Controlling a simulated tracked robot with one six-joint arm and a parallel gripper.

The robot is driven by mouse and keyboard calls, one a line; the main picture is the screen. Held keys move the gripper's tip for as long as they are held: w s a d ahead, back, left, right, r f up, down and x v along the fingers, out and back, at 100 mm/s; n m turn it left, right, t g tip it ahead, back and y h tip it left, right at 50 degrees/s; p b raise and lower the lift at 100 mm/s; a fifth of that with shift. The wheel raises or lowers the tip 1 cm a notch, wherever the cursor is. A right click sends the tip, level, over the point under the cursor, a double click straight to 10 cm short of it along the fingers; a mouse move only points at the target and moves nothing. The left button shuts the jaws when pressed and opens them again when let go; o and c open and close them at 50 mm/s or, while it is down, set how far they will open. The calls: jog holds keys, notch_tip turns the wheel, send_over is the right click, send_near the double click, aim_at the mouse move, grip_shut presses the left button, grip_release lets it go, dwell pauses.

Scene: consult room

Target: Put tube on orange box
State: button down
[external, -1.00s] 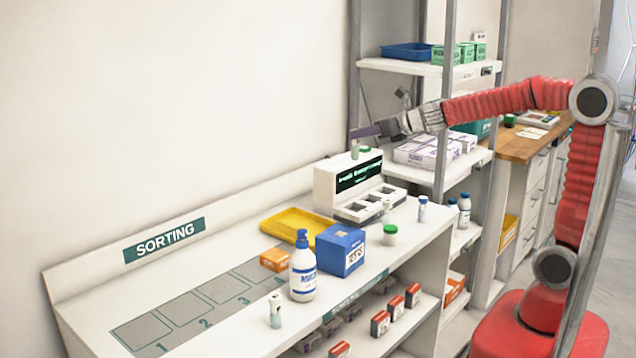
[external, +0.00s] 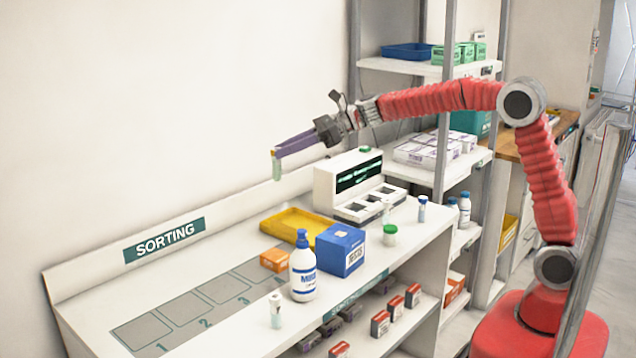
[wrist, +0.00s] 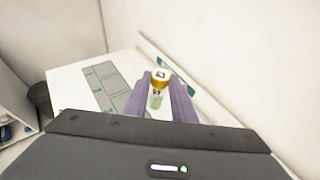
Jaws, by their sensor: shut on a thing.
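My gripper (external: 278,153) is shut on a small tube (external: 277,168) and holds it upright in the air, above and behind the yellow tray. In the wrist view the tube (wrist: 157,92) sits between the purple fingers, its yellowish cap toward the camera. The orange box (external: 274,260) lies on the white counter, left of the white bottle with the blue cap and in front of the yellow tray. It is below my gripper and apart from it. I cannot make it out in the wrist view.
A white bottle (external: 303,272), a blue box (external: 340,250) and a yellow tray (external: 272,226) stand close around the orange box. A white machine (external: 335,188) stands further right. Another small tube (external: 275,312) stands at the front edge. The numbered grey squares (external: 178,310) are bare.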

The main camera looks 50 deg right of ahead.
notch_tip(320, 180, down, 12)
jog(key=a+n+g, duration=0.1)
jog(key=a, duration=0.1)
jog(key=shift+y, duration=0.4)
jog(key=shift+s+a, duration=0.1)
notch_tip(320, 180, down, 6)
dwell(0.5)
jog(key=shift+f, duration=1.9)
jog(key=shift+f, duration=0.1)
jog(key=c, duration=1.5)
grip_release()
